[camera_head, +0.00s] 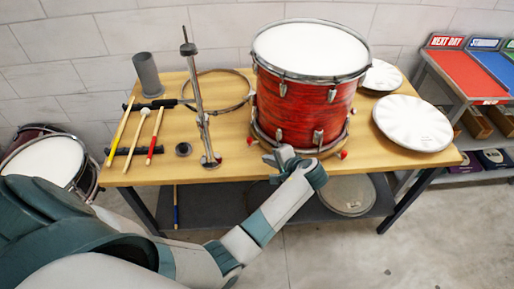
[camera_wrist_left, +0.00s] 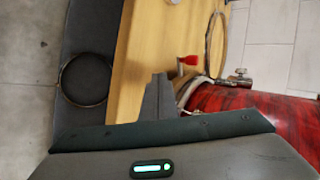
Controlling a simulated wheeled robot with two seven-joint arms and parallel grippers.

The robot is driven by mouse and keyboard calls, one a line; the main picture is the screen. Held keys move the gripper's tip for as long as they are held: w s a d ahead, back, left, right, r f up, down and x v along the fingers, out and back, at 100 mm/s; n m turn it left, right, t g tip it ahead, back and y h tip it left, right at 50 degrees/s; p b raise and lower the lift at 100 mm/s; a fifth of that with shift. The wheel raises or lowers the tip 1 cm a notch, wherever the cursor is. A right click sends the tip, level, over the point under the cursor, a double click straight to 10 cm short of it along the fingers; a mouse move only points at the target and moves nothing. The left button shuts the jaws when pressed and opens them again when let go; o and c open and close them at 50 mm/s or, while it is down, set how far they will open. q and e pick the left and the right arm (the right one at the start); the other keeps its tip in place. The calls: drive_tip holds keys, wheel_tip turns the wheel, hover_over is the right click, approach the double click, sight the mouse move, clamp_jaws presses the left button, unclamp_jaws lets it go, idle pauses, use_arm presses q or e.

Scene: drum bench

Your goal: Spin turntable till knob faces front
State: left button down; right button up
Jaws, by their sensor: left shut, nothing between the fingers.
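A red drum (camera_head: 300,110) with a white head stands upright near the middle of the wooden bench. It rests on a low round turntable (camera_head: 312,151), whose rim shows only in part below the drum. A red knob (camera_head: 342,155) sticks out at the front right of the turntable, and another small red spot shows just left of my gripper. My left gripper (camera_head: 281,156) is shut and empty at the front of the turntable. In the left wrist view its fingertips (camera_wrist_left: 158,82) are beside a red knob (camera_wrist_left: 187,61) on a metal stem, with the drum (camera_wrist_left: 255,110) to the right; contact is unclear.
A shelf with red and blue trays (camera_head: 465,75) stands at the right.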

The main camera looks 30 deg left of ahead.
sight(257, 156)
use_arm(q)
drive_tip(key=x, duration=0.3)
drive_tip(key=shift+w+a+p, duration=0.1)
drive_tip(key=shift+a+p, duration=0.05)
drive_tip(key=shift+p, duration=0.2)
drive_tip(key=a+p, duration=0.1)
drive_tip(key=w+a, duration=0.1)
drive_tip(key=a, duration=0.1)
drive_tip(key=shift+w+p, duration=0.2)
drive_tip(key=shift+p, duration=0.15)
drive_tip(key=shift+w+a, duration=0.3)
drive_tip(key=shift+a, duration=0.2)
drive_tip(key=shift+a, duration=0.1)
